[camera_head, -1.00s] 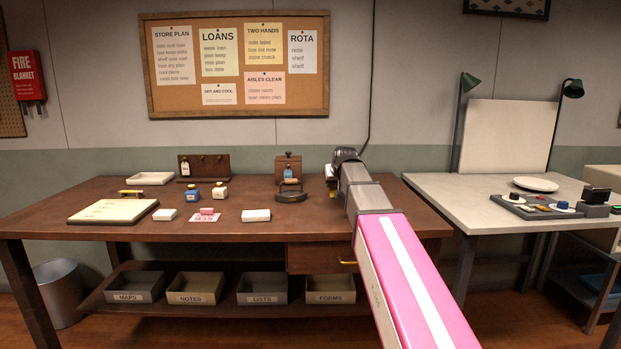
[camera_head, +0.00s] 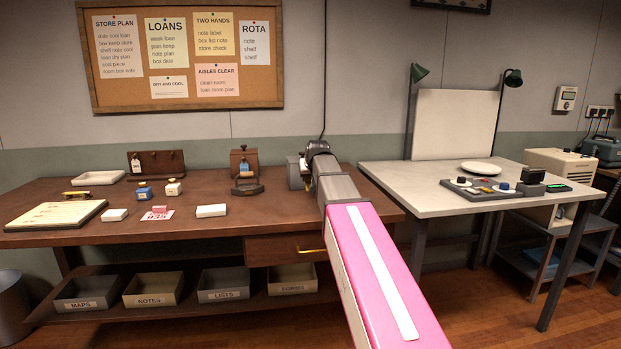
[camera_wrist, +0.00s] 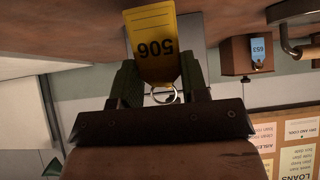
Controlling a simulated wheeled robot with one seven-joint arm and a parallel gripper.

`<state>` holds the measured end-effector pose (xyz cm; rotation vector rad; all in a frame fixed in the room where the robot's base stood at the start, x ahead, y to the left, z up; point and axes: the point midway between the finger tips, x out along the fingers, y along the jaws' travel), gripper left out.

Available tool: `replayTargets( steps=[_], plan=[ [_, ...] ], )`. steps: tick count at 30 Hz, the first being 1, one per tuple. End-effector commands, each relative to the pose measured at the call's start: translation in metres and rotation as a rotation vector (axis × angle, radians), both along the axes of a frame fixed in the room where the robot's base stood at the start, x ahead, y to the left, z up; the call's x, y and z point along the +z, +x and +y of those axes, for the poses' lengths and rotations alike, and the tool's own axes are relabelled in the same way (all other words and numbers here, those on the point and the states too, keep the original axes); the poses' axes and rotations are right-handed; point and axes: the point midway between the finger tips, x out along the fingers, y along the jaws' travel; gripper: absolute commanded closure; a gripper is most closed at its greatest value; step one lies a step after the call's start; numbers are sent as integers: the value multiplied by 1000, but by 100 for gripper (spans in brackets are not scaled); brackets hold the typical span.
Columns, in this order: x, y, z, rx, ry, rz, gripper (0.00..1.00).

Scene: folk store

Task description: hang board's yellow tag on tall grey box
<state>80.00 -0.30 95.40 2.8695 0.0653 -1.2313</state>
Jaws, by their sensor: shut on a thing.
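My gripper (camera_wrist: 159,90) is shut on the ring of the yellow tag (camera_wrist: 152,45), which reads 506 and shows upside down in the wrist view. In the head view my gripper (camera_head: 306,170) is over the right end of the brown desk, its fingers mostly hidden by my arm. A grey box (camera_head: 293,173) stands just left of and behind my gripper, partly covered by it. Its hook or peg cannot be made out. The brown tag board (camera_head: 170,162) stands at the back of the desk with a white tag (camera_head: 136,164) at its left.
A brown wooden box (camera_head: 244,160) with a blue tag (camera_wrist: 258,55) stands left of the grey box, with a dark-handled object (camera_head: 247,188) in front. Small boxes and a clipboard (camera_head: 55,215) lie further left. A pale table (camera_head: 430,190) stands to the right.

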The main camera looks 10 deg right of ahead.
Motion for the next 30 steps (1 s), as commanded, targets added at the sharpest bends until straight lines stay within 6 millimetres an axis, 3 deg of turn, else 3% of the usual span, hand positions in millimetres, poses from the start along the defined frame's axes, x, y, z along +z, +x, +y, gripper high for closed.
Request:
replayTargets(
  steps=[30],
  plan=[
    [-6, 52, 2, 0, 0, -1, 81]
  ],
)
